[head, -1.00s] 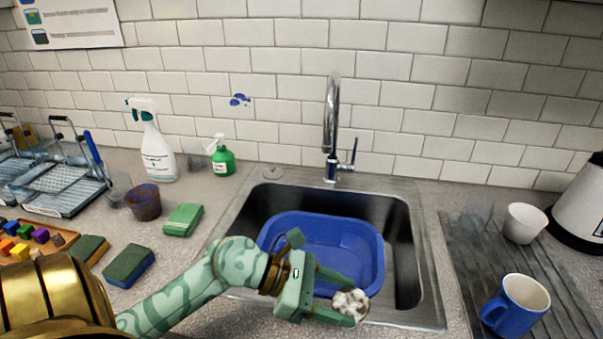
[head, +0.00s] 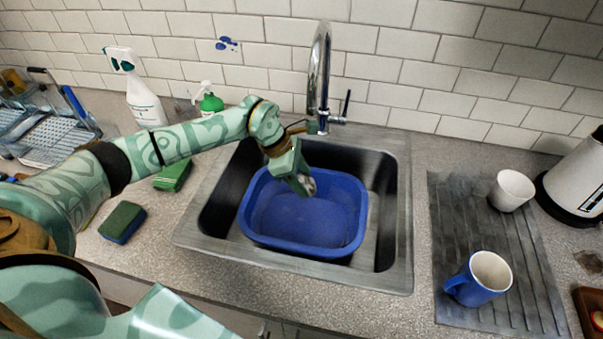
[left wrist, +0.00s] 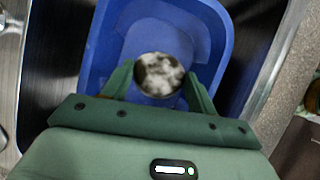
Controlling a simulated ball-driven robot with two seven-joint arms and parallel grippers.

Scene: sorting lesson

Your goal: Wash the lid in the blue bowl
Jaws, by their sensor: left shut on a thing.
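The blue bowl (head: 268,243) is a rectangular tub standing in the steel sink. My left gripper (head: 307,186) reaches over the bowl's back part, its fingers pointing down into it. It is shut on the lid (left wrist: 159,74), a round piece with blotchy white and dark marks. In the left wrist view the lid sits between the two green fingers, with the bowl (left wrist: 95,52) behind it. In the head view only a small part of the lid shows beside the gripper. I cannot tell whether the lid touches the bowl's floor. My right gripper is out of view.
The tap (head: 319,75) rises close behind my left gripper. A blue mug (head: 478,280) and a white cup (head: 511,190) stand on the drainer at right, near a kettle (head: 578,185). Sponges (head: 122,222), a spray bottle (head: 143,98) and a green soap bottle (head: 210,101) are at left.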

